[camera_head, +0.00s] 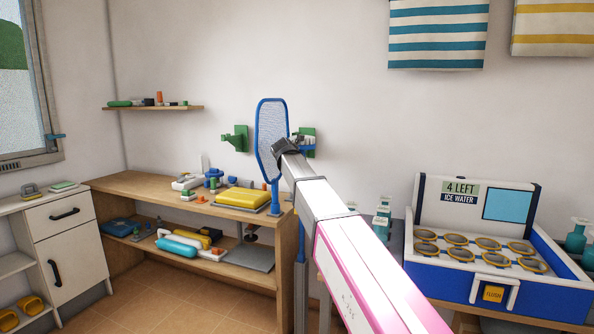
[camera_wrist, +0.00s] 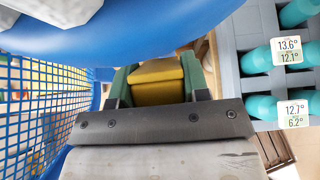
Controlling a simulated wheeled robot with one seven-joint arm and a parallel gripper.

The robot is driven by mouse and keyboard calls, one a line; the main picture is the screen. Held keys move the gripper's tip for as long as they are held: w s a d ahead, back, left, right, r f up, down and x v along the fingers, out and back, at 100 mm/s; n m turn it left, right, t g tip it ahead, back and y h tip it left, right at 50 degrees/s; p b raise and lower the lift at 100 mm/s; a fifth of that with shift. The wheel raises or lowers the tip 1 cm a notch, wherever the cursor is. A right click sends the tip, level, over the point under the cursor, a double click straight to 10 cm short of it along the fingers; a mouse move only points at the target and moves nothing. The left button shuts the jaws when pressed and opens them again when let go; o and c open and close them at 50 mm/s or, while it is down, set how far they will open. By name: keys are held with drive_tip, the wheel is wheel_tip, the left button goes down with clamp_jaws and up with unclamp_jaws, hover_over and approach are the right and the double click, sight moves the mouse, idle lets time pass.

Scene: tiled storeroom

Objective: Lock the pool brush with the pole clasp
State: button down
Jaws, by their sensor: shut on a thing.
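A large smooth blue body (camera_wrist: 150,35) fills the top of the wrist view, close above the clasp. I cannot tell whether it is the pool brush. The pole below is mostly hidden by my arm.
The blue net is close on the left of the wrist view (camera_wrist: 40,105). A second green bracket (camera_head: 236,138) is on the wall. A cluttered wooden bench (camera_head: 150,187) is left; a blue cooler (camera_head: 500,292) is right. Teal bottles (camera_wrist: 285,55) stand close on the right.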

drive_tip(key=c, duration=0.6)
unclamp_jaws()
drive_tip(key=v, duration=1)
drive_tip(key=shift+s+r, duration=0.25)
drive_tip(key=shift+s, duration=0.05)
drive_tip(key=shift+a, duration=0.1)
